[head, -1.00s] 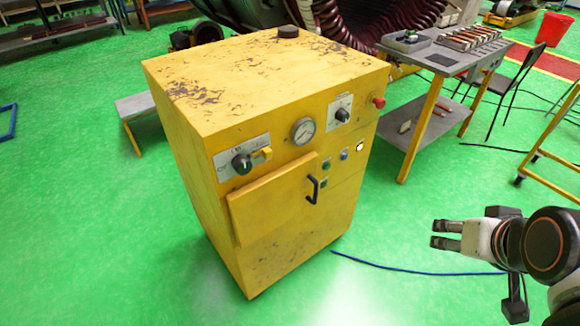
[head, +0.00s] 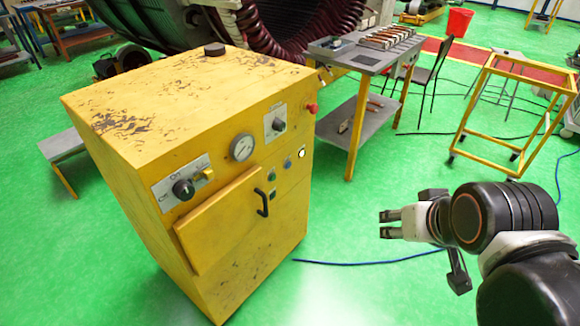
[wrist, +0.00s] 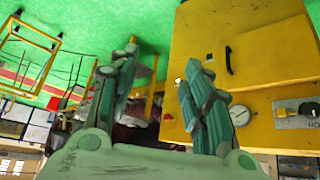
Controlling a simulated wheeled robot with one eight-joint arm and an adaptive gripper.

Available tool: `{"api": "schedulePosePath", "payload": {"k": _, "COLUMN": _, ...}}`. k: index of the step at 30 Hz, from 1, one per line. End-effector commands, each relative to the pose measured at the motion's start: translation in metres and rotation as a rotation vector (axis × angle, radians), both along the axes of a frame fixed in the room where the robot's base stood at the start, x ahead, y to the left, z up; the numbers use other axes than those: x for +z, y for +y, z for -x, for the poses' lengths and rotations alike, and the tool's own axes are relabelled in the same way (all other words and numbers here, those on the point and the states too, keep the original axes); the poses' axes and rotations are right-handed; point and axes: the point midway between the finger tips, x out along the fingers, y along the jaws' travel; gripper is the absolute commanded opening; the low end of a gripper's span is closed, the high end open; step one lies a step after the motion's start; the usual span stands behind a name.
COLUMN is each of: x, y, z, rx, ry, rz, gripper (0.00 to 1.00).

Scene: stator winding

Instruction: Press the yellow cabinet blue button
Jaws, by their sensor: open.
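The yellow cabinet (head: 250,240) stands left of centre in the head view. Its small blue button (head: 288,163) is on the front panel, between a white button (head: 301,153) and a green button (head: 271,176). My gripper (head: 387,224) is right of the cabinet, open and empty, apart from the panel, with its fingers pointing left. In the wrist view, upside down, my open gripper (wrist: 160,62) has the cabinet (wrist: 255,45) behind and right of its fingers. There the white button (wrist: 178,80) shows beside the right finger; I cannot make out the blue button.
A black door handle (head: 262,202), a gauge (head: 242,147), knobs and a red button (head: 312,108) share the cabinet front. A grey table (head: 350,55) and an empty yellow frame (head: 510,110) stand behind. A blue cable (head: 370,262) lies on the open green floor.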

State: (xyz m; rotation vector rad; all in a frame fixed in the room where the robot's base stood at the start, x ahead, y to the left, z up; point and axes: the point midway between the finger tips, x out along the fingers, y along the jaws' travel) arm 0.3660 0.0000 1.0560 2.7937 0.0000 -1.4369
Motion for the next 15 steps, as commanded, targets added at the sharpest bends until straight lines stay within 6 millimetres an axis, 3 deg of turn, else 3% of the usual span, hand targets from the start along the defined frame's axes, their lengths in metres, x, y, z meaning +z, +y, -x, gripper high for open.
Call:
{"api": "schedulePosePath", "payload": {"k": 1, "x": 0.0, "y": 0.0, "z": 0.0, "rx": 0.0, "ry": 0.0, "rz": 0.0, "gripper": 0.25}}
{"api": "schedulePosePath", "payload": {"k": 4, "x": 0.0, "y": 0.0, "z": 0.0, "rx": 0.0, "ry": 0.0, "rz": 0.0, "gripper": 0.03}}
{"api": "schedulePosePath", "payload": {"k": 5, "x": 0.0, "y": 0.0, "z": 0.0, "rx": 0.0, "ry": 0.0, "rz": 0.0, "gripper": 0.0}}
{"api": "schedulePosePath", "payload": {"k": 15, "x": 0.0, "y": 0.0, "z": 0.0, "rx": 0.0, "ry": 0.0, "rz": 0.0, "gripper": 0.0}}
